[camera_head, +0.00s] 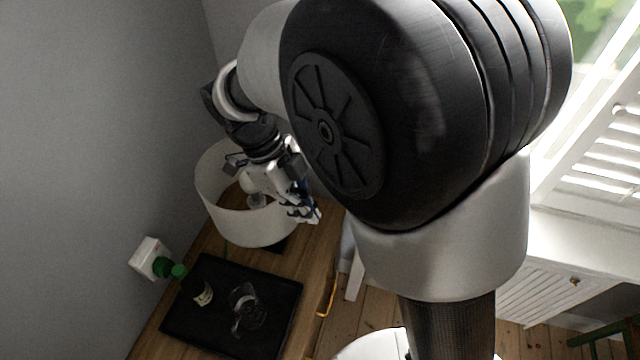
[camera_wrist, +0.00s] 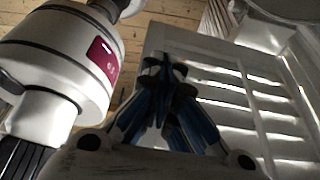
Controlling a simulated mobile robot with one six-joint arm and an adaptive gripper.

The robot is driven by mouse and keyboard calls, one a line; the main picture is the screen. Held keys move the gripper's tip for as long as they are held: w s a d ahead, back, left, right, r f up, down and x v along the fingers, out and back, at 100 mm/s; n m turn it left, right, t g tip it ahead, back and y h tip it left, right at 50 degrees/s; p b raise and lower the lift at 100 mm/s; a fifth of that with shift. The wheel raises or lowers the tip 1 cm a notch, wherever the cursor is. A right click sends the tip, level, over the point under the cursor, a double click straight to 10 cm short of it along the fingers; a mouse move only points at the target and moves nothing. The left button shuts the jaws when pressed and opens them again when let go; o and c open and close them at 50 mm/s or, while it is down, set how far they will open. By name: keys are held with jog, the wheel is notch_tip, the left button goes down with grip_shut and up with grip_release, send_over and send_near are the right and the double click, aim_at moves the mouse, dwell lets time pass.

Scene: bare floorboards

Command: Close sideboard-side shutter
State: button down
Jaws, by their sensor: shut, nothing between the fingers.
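A white louvred shutter panel (camera_wrist: 215,52) fills the middle and right of the wrist view, with light coming through its slats. My gripper (camera_wrist: 165,68) is shut and empty, its blue-black fingers in front of the panel's left part; I cannot tell whether they touch it. In the head view my gripper (camera_head: 304,213) is beside the lampshade, over the wooden sideboard (camera_head: 315,262). A white slatted shutter (camera_head: 605,160) shows at the window on the right. My arm hides the middle of the window area, so I cannot tell whether both views show the same shutter.
A white drum lampshade (camera_head: 225,215) stands on the sideboard, close to my gripper. A black tray (camera_head: 210,335) holds glassware. A white slatted cabinet front (camera_head: 545,292) is under the window.

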jog(key=s+d+f+b, duration=0.1)
jog(key=s+d+f, duration=0.2)
jog(key=d+f, duration=0.3)
jog(key=x, duration=0.2)
jog(key=shift+f+b, duration=0.35)
jog(key=shift+f, duration=0.05)
jog(key=shift+d, duration=0.1)
